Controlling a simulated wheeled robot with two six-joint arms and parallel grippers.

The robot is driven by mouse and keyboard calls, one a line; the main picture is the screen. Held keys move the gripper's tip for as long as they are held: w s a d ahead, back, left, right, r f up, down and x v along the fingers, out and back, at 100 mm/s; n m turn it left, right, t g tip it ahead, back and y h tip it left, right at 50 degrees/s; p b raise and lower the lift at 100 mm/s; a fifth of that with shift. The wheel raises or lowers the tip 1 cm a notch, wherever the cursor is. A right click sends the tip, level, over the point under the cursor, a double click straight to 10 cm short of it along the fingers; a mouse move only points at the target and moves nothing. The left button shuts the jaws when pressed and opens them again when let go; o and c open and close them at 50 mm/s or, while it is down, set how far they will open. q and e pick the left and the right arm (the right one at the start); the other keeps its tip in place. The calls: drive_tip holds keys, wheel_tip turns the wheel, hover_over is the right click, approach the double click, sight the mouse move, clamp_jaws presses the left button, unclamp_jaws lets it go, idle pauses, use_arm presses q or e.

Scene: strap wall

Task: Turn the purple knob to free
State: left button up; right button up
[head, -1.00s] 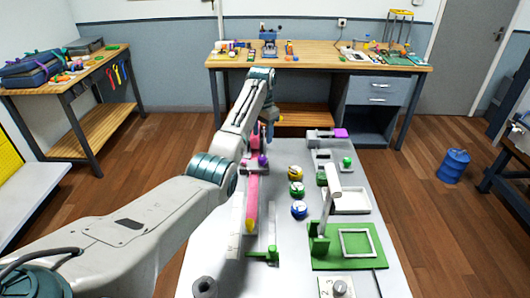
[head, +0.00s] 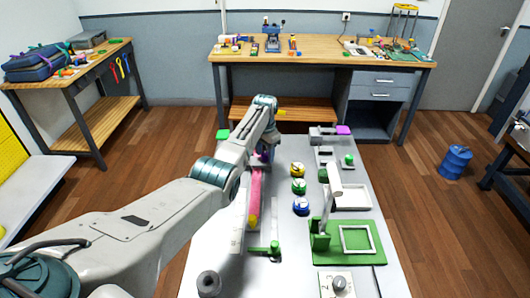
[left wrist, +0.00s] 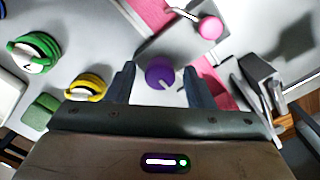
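The purple knob (left wrist: 160,73) is round with a pale line on its face, and sits on a grey plate beside the pink strap. In the left wrist view my left gripper (left wrist: 160,85) is open, with one finger on each side of the knob and a gap to both. I cannot tell how deep the fingers reach along it. In the head view my left gripper (head: 264,154) is over the pink strap (head: 254,196) and largely hides the knob. My right gripper is not in view.
A pink round knob (left wrist: 210,27) stands close by. Yellow (head: 298,170), green (head: 299,186) and blue (head: 301,206) round knobs line up to the right. A green frame fixture (head: 345,258) and a green clamp (head: 272,249) are nearer on the white panel (head: 240,277).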

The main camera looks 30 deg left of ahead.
use_arm(q)
drive_tip(key=c, duration=0.8)
